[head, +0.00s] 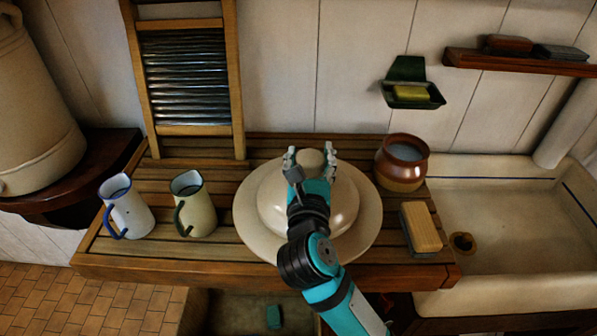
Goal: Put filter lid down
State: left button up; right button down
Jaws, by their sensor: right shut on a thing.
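The filter lid (345,206) is a cream, round, domed lid with a wide brim and a knob on top. It is over the slatted wooden drainboard (285,147), near its middle. My right gripper (311,156) is over the lid, shut on its knob, with a finger on each side. My arm hides the front middle of the lid. I cannot tell whether the brim touches the slats. My left gripper is not in view.
Two enamel mugs, one white (127,212) and one cream (190,207), stand left of the lid. A brown jar (402,165) and a brush (423,228) are close on the right. The sink (490,210) lies further right. A washboard (190,75) leans at the back.

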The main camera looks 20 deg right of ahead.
jog(key=w+d, duration=0.2)
jog(key=w, duration=0.1)
jog(key=w+d, duration=0.1)
jog(key=w, duration=0.1)
jog(key=shift+d+f+b, duration=0.1)
jog(key=shift+d+b, duration=0.25)
jog(key=shift+w+d, duration=0.1)
jog(key=shift+w, duration=0.1)
jog(key=shift+w+d, duration=0.35)
jog(key=shift+w, duration=0.1)
jog(key=shift+w+d+f+b, duration=0.1)
jog(key=shift+f+b, duration=0.55)
jog(key=shift+b, duration=0.1)
notch_tip(320, 180, down, 2)
jog(key=b, duration=0.2)
jog(key=shift+f+b, duration=0.25)
jog(key=shift+b, duration=0.1)
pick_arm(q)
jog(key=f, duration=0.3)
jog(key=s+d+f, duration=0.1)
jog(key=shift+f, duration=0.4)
pick_arm(e)
jog(key=shift+r, duration=0.1)
